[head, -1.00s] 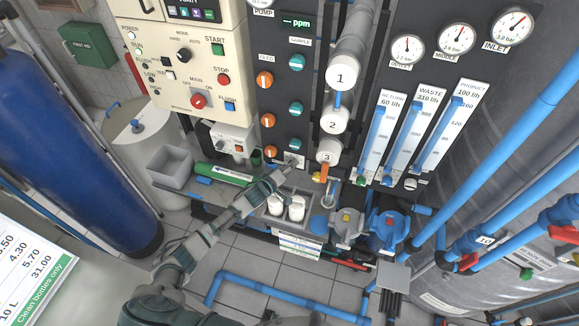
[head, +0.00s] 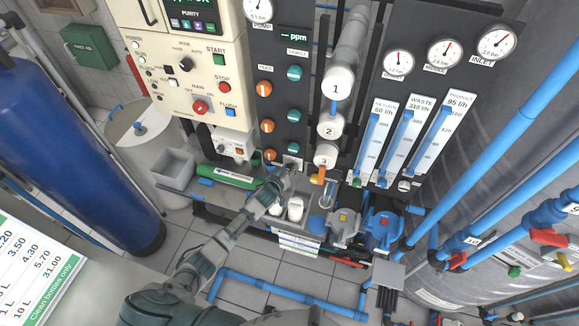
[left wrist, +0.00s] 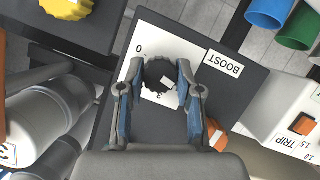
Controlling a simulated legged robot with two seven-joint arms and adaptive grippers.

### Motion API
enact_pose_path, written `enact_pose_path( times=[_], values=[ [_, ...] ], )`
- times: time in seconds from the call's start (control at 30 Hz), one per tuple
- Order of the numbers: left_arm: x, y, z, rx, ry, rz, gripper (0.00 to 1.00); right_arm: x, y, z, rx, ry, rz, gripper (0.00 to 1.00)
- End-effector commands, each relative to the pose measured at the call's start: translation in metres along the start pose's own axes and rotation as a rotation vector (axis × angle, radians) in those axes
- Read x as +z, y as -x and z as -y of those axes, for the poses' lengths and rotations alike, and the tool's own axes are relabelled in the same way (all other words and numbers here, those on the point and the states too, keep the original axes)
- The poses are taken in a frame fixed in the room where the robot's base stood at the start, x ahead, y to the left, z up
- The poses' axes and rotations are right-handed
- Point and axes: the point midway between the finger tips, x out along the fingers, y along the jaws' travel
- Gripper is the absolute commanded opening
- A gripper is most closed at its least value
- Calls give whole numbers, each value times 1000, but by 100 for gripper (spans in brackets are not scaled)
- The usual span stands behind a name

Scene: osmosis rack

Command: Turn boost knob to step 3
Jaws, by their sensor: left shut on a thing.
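The boost knob (left wrist: 157,71) is a dark, ridged knob on a white scale plate in the left wrist view. The plate shows a 0 at its upper left and a 3 just below the knob. The BOOST label (left wrist: 224,64) appears upside down at the right of the plate. My left gripper (left wrist: 158,80) has its two fingers on either side of the knob, shut on it. I cannot clearly tell which step the knob points at. In the head view my left gripper (head: 287,172) reaches the small panel at the lower rack and hides the knob. My right gripper is not in view.
A yellow knob (left wrist: 68,8) and a white filter housing (left wrist: 42,122) are near the gripper. An orange knob (left wrist: 217,134) lies just beside its right finger. White bottles (head: 295,208) stand below the arm. A grey bin (head: 172,167) is at the left.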

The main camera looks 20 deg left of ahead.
Motion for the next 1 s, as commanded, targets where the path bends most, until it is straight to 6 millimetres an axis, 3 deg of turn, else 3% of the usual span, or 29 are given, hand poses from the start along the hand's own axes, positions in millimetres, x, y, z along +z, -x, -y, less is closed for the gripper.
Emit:
enact_pose_path(
  times=[0.37,1.0],
  values=[
    [2,-1,-3,-138,-328,0,0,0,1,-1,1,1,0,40],
    [5,-2,-5,-328,-793,-1,0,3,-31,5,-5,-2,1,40]
  ],
)
